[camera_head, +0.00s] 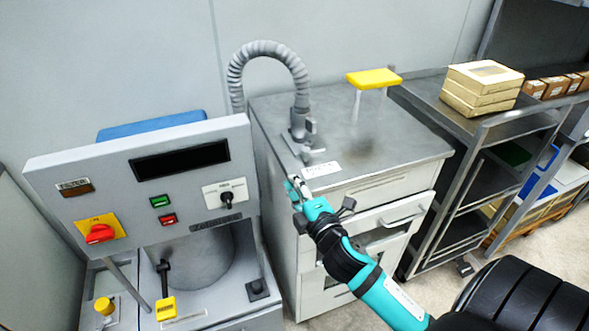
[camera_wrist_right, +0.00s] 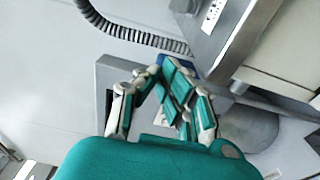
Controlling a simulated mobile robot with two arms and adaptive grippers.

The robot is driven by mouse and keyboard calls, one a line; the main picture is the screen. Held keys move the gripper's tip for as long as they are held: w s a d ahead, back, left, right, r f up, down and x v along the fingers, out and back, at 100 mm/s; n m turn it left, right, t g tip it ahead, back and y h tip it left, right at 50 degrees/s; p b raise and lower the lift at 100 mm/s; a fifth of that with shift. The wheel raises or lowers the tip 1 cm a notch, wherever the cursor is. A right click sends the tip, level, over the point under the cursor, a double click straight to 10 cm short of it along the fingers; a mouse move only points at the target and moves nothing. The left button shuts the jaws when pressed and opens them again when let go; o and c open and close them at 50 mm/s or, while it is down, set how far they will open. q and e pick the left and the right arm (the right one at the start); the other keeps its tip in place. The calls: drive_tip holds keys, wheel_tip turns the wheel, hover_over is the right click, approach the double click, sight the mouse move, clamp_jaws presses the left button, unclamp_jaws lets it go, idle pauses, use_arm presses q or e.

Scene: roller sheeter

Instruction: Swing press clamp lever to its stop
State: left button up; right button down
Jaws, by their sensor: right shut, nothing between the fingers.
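The grey machine (camera_head: 130,180) stands at the left. A black-handled lever with a yellow tag (camera_head: 166,308) rises at its front, below the panel, and a yellow-knobbed post (camera_head: 104,306) stands at its lower left. I cannot tell which part is the press clamp lever. My right gripper (camera_head: 296,189) is shut and empty, to the right of the machine panel and at the cabinet's front edge, apart from both levers. In the right wrist view its teal fingers (camera_wrist_right: 168,85) are closed together in front of grey machine parts. My left gripper is not in view.
A grey cabinet (camera_head: 400,150) with drawers carries a fixture with a hose (camera_head: 270,50) and a yellow-topped stand (camera_head: 374,78). A steel rack (camera_head: 470,130) with cartons (camera_head: 482,85) stands at the right.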

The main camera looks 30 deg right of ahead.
sight(307, 151)
drive_tip(key=w+d+p, duration=0.1)
drive_tip(key=w, duration=0.1)
drive_tip(key=w+d+p, duration=0.1)
drive_tip(key=w+d, duration=0.1)
drive_tip(key=w, duration=0.1)
drive_tip(key=w+d+p, duration=0.1)
drive_tip(key=w, duration=0.2)
drive_tip(key=shift+d+r, duration=0.1)
drive_tip(key=shift+d, duration=0.2)
drive_tip(key=shift+s+d, duration=0.2)
drive_tip(key=shift+d, duration=0.1)
drive_tip(key=shift+w, duration=0.1)
